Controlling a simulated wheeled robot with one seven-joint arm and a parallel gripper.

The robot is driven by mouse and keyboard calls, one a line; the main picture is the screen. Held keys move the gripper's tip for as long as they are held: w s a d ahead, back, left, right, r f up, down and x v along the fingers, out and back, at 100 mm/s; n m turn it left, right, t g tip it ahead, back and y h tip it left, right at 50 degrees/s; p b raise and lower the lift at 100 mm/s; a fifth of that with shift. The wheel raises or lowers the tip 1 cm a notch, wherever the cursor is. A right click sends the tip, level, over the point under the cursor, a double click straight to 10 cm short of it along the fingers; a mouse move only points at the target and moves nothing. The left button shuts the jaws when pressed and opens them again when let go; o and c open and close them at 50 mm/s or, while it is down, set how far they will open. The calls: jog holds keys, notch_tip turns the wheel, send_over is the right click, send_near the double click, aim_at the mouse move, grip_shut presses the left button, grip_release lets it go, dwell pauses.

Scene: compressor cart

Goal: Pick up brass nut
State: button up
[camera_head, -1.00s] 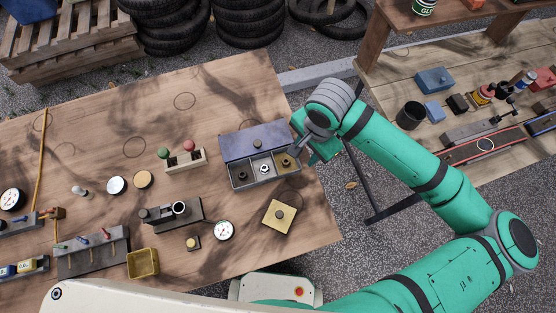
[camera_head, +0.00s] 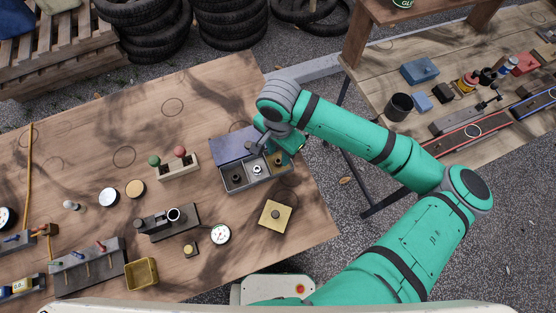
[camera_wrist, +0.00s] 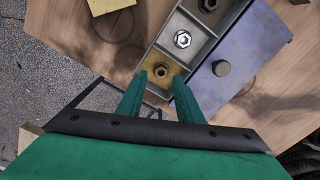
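The brass nut (camera_wrist: 161,71) sits in the yellow-floored end compartment of a grey three-compartment tray (camera_wrist: 205,42), nearest my gripper in the wrist view. In the head view the tray (camera_head: 249,185) is on the right part of the wooden table, and my arm partly covers the brass nut's end. My gripper (camera_wrist: 159,79) is open, its two green fingertips on either side of the nut in the picture. I cannot tell how far above it they are. It also shows in the head view (camera_head: 284,146), above the tray's right end.
A silver nut (camera_wrist: 182,39) and a dark nut (camera_wrist: 209,4) sit in the other compartments. A yellow square block (camera_head: 275,215) and a dial gauge (camera_head: 220,235) lie nearby on the table (camera_head: 110,95).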

aim_at(278, 160)
jog(key=shift+a+f, duration=0.1)
jog(key=shift+f, duration=1.9)
jog(key=shift+c, duration=0.6)
jog(key=c, duration=0.7)
jog(key=shift+w+r, duration=0.1)
jog(key=shift+r, duration=0.1)
